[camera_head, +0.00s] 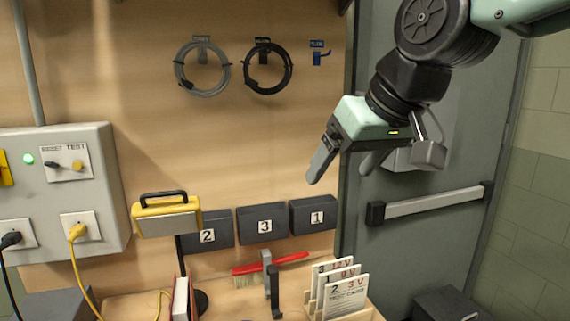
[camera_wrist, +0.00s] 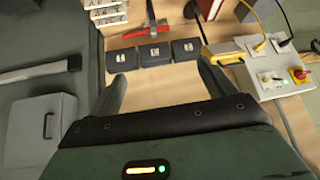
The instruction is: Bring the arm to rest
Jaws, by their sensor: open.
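My gripper (camera_head: 342,172) hangs in the air at the upper right in the head view, in front of the grey door (camera_head: 430,250). Its two fingers point down and to the left and stand apart with nothing between them. In the wrist view my gripper (camera_wrist: 160,88) also shows spread, empty fingers. My arm comes in from the top right corner and is bent at the wrist. The fingers touch nothing that I can see.
Numbered dark bins (camera_head: 265,222) line the wooden wall. Below are a red brush (camera_head: 290,260) and card rack (camera_head: 342,292). The door has a push bar (camera_head: 430,201). Cables (camera_head: 203,68) hang above.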

